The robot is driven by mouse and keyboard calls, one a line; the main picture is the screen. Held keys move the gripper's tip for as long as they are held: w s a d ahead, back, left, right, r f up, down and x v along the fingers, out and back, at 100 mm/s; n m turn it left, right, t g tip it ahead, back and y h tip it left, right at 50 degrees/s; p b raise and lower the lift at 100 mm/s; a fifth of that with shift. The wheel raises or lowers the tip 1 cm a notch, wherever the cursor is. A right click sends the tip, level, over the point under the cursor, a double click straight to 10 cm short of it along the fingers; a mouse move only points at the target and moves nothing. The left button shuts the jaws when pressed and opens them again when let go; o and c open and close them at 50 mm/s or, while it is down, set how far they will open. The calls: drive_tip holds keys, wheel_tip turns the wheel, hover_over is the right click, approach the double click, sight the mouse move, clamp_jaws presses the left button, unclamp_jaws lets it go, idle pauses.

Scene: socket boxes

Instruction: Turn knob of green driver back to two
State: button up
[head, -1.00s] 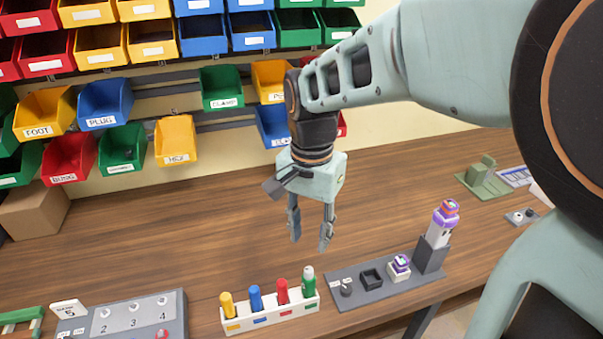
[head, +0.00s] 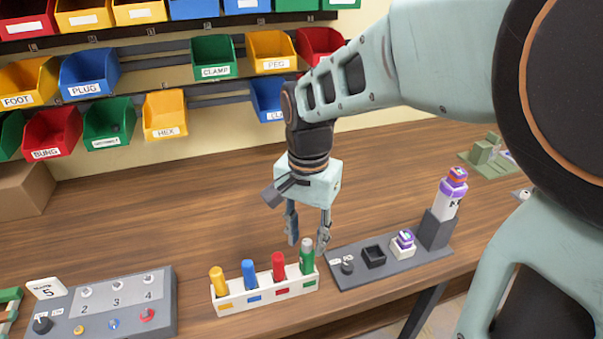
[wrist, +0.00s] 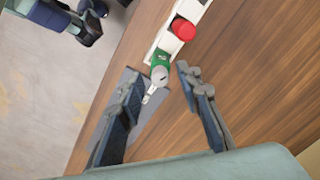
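The green driver (head: 306,257) stands upright in the right-end slot of a white rack (head: 265,297). In the wrist view the green driver (wrist: 160,70) is seen from above, with a grey-white knob (wrist: 159,76) on its top. My gripper (head: 307,238) points down, just above and at the back of the green driver. Its fingers are apart with nothing between them. In the wrist view my gripper (wrist: 155,82) has the driver's top showing between and beyond its two fingertips, apart from both. The number set on the knob is too small to read.
Red (head: 278,266), blue (head: 248,272) and yellow (head: 217,281) drivers stand in the same rack. A grey plate (head: 400,264) with a purple-topped white device (head: 453,194) is right. A numbered grey panel (head: 116,305) is left. Bins hang behind; the table behind the rack is clear.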

clamp_jaws()
